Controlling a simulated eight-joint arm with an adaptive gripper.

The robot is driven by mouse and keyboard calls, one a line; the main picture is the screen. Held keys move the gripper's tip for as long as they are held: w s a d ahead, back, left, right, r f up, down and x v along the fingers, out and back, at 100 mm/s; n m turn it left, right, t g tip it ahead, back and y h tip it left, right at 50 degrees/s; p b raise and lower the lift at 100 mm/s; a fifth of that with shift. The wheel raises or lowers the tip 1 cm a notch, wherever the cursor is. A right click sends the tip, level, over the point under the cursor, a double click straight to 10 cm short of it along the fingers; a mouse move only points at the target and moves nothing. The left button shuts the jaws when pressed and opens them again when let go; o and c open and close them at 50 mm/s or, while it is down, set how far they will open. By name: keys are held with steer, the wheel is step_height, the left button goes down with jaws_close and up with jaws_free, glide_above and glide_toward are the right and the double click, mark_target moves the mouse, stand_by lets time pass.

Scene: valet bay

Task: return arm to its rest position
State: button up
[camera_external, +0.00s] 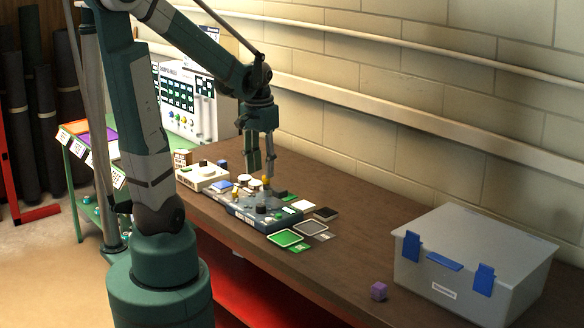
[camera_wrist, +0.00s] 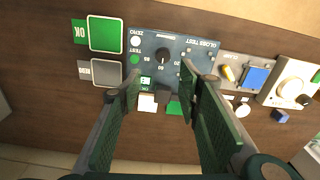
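My gripper (camera_external: 261,172) points down over the bench, above the blue-grey test device (camera_external: 240,212). In the wrist view my gripper (camera_wrist: 160,82) has its two green fingers spread apart, with nothing between them. Beneath and beyond them lies the device's panel (camera_wrist: 185,45), marked GLOSS TEST upside down, with a black dial (camera_wrist: 163,55) and white and green buttons. No contact between fingers and device is visible. My arm reaches from its base over the bench.
A green pad (camera_external: 285,238) and a grey pad (camera_external: 313,228) lie beside the device. A purple cube (camera_external: 379,291) sits near the front edge, left of a lidded grey bin (camera_external: 465,260). A white instrument (camera_external: 204,177) stands left. The wall runs behind; the bench's right middle is clear.

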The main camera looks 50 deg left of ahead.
steer(key=s+d+r+t+b, duration=0.1)
steer(key=d+r+t, duration=0.2)
steer(key=d, duration=0.4)
steer(key=s+d+r+m+t+b, duration=0.1)
steer(key=s+d+r+t, duration=0.1)
steer(key=d, duration=0.4)
steer(key=shift+d+r+t, duration=0.4)
steer(key=shift+r+t, duration=0.15)
steer(key=shift+t, duration=0.25)
steer(key=shift+s, duration=0.1)
stand_by(1.4)
